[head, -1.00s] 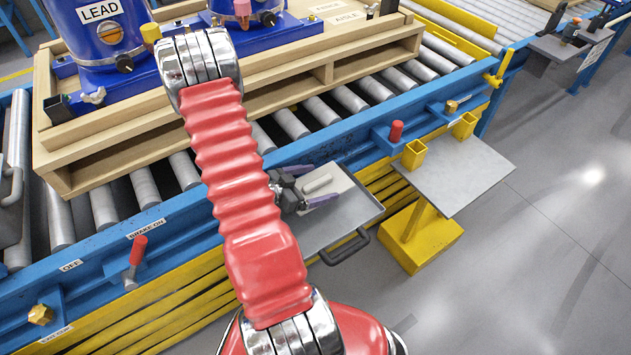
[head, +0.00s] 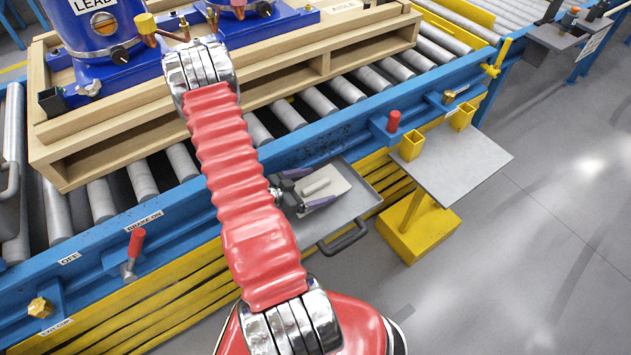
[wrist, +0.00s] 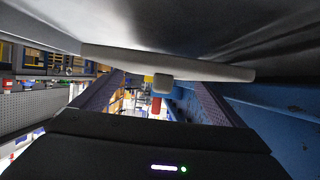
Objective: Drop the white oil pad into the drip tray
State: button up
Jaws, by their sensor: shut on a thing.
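The white oil pad (head: 338,181), a flat pale plate with a small raised grip block, is held by my gripper (head: 312,187). The purple fingers lie on either side of the block. In the head view the pad overlaps the grey drip tray (head: 352,214), which has a dark handle at its front. In the wrist view the pad (wrist: 205,67) shows nearly edge-on, with its block between the fingers of my gripper (wrist: 158,88). A grey surface lies close beyond it; I cannot tell whether they touch. My arm hides the tray's left part.
The blue conveyor rail (head: 330,138) runs just behind the tray. A wooden pallet (head: 300,72) with blue compressors stands on the rollers. A grey plate (head: 455,165) on a yellow stand is to the right. Open floor lies at the front right.

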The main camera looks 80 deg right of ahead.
jog(key=o, duration=0.7)
jog(key=shift+o, duration=0.2)
jog(key=shift+w+a+r, duration=0.2)
jog(key=shift+w+a, duration=0.1)
jog(key=shift+w, duration=0.1)
jog(key=v, duration=1.2)
jog(key=shift+w+a, duration=0.2)
jog(key=shift+a, duration=0.1)
jog(key=shift+s, duration=0.1)
